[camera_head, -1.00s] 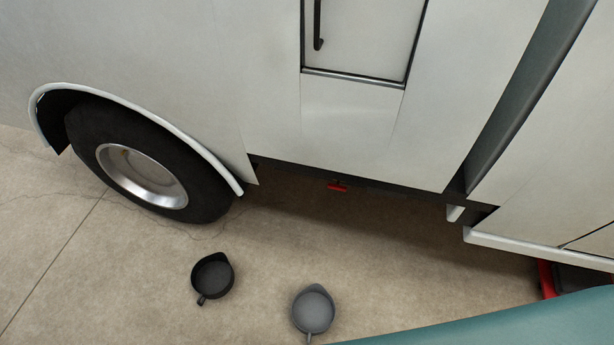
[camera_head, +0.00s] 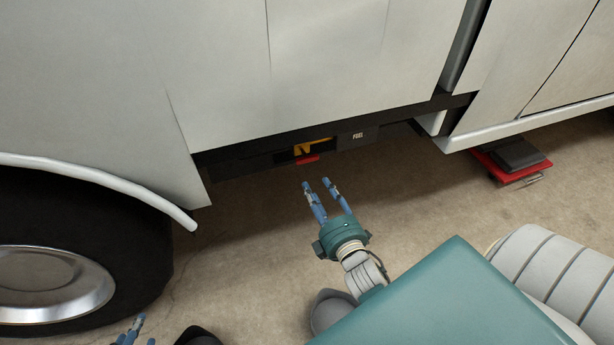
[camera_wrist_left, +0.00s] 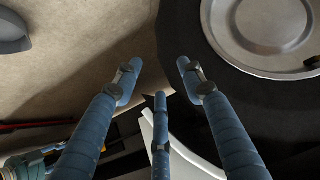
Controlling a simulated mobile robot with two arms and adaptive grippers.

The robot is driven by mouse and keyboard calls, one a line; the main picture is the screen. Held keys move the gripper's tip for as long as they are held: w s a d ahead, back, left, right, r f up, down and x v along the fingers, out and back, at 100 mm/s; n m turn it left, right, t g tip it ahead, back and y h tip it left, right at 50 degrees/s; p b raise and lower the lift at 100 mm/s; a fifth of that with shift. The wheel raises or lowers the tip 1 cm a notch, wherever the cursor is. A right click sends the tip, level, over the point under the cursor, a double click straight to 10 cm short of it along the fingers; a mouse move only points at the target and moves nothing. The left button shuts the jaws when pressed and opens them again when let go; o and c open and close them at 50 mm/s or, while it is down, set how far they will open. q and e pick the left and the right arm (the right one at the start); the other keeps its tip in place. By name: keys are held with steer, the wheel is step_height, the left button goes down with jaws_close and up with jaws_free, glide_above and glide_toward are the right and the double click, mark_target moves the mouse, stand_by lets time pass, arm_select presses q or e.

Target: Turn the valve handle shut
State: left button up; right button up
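A small red handle-like piece (camera_head: 307,160) sits at the vehicle's lower edge, below a dark recess with a yellow part (camera_head: 314,147) in it. I cannot tell which of these is the valve handle. My right gripper (camera_head: 316,185) is open and empty, its fingers pointing up toward the red piece, with a small gap between. My left gripper (camera_head: 138,332) is partly cut off at the bottom left, near the wheel. In the left wrist view its blue fingers (camera_wrist_left: 156,76) are spread and empty, with the wheel and floor beyond.
The white vehicle body (camera_head: 330,60) overhangs the floor. A "FUEL" label (camera_head: 358,135) is right of the recess. The wheel (camera_head: 60,260) and fender are at left. A red and black object (camera_head: 510,160) lies at right.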

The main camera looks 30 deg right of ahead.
mark_target(308, 160)
steer(key=shift+n+t, duration=0.4)
steer(key=shift+n, duration=0.1)
steer(key=w+d, duration=0.1)
steer(key=w, duration=0.2)
steer(key=w+d+r+b, duration=0.1)
steer(key=w, duration=0.2)
steer(key=w+d+r+b, duration=0.1)
steer(key=w, duration=0.2)
steer(key=shift+w+d+r, duration=0.15)
steer(key=shift+w, duration=0.25)
arm_select(q)
steer(key=w+d+r+t+h, duration=0.2)
steer(key=w+r+t, duration=0.4)
steer(key=r, duration=0.6)
steer(key=shift+d, duration=0.45)
arm_select(e)
steer(key=shift+w+d, duration=0.1)
steer(key=shift+w, duration=0.3)
arm_select(q)
steer(key=shift+w, duration=0.1)
arm_select(e)
jaws_close()
